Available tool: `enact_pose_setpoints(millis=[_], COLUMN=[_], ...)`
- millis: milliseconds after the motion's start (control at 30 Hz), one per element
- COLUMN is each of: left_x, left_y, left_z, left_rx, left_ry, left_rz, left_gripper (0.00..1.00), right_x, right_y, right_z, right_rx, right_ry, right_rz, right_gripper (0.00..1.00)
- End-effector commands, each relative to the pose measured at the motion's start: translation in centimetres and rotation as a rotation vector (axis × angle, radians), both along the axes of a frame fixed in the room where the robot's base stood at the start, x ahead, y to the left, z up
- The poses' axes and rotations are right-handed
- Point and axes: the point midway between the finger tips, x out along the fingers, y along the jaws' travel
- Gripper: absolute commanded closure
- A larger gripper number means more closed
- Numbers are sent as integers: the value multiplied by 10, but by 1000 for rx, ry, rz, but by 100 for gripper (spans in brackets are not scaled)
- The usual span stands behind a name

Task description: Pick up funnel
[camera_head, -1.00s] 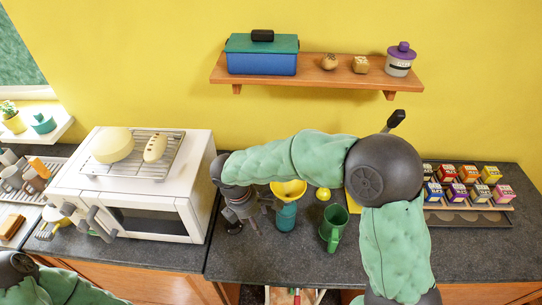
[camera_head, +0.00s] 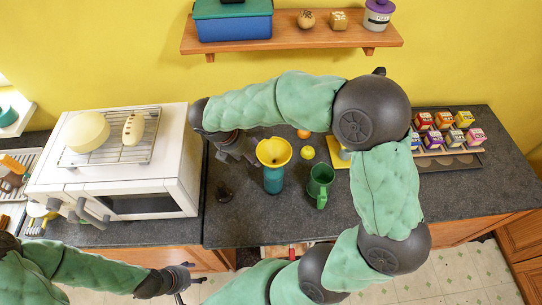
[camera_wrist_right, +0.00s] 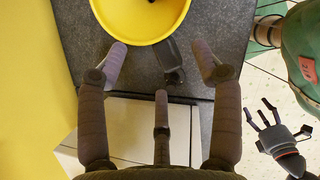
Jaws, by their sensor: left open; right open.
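The yellow funnel (camera_head: 274,151) sits upright on top of a teal bottle (camera_head: 273,181) on the dark counter. Its yellow rim (camera_wrist_right: 150,38) fills the top of the right wrist view.
A green mug (camera_head: 320,185) stands right of the bottle, with a yellow ball (camera_head: 308,153) behind. A white oven (camera_head: 130,165) is on the left. Small colored boxes (camera_head: 444,120) sit at the right. A shelf (camera_head: 290,38) hangs above.

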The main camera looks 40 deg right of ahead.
Motion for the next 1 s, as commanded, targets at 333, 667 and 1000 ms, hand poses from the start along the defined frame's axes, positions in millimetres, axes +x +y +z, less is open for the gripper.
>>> enact_pose_setpoints(millis=[333, 667, 1000], left_x=[0, 0, 0], left_y=[0, 0, 0], left_z=[1, 1, 1], left_rx=[0, 0, 0], left_ry=[0, 0, 0], left_rz=[0, 0, 0], left_gripper=[39, 39, 39], right_x=[-3, -3, -3], right_y=[-15, -16, -15], right_z=[-41, -43, -43], right_rx=[1, 1, 1], right_ry=[3, 2, 4], right_rz=[-1, -1, -1], right_gripper=[34, 48, 100])
